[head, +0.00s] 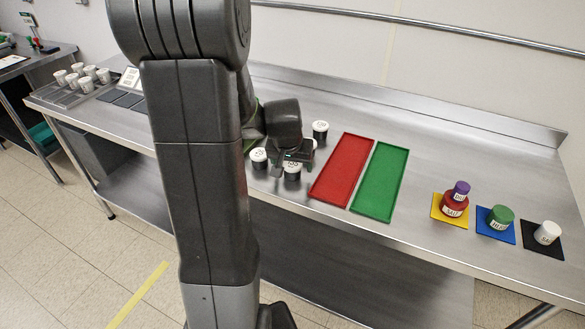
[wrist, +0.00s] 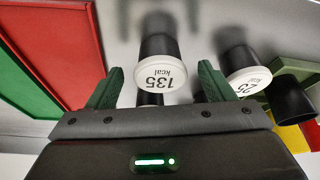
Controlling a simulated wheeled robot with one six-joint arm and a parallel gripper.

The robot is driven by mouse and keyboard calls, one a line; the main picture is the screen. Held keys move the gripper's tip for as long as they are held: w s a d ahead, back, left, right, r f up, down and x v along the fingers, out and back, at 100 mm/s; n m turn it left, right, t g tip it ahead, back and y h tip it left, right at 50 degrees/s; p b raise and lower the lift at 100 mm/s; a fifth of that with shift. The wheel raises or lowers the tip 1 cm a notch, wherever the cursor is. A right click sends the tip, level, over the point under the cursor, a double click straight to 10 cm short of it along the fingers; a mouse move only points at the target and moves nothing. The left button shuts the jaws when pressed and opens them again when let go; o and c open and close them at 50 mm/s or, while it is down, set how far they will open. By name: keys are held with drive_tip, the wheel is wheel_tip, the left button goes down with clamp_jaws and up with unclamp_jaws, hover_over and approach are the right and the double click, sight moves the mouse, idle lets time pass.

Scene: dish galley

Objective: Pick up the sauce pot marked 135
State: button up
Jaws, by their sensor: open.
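The sauce pot marked 135 (wrist: 158,74) has a white lid and a black body. In the wrist view its label appears upside down, between the two green fingers of my open gripper (wrist: 160,86). Neither finger visibly grips it. In the head view my gripper (head: 291,156) is low over a group of black pots with white lids. One pot (head: 292,172) shows just below it, but I cannot read its number there. Part of the group is hidden behind my gripper and arm.
Another white-lidded pot (wrist: 246,76) and a black pot (wrist: 292,98) are close by at the right. A red tray (head: 342,170) and a green tray (head: 380,182) lie right of the group. Coloured mats with pots, such as the green-topped pot (head: 500,217), are farther right.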

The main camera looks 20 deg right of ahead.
drive_tip(key=shift+x, duration=0.9)
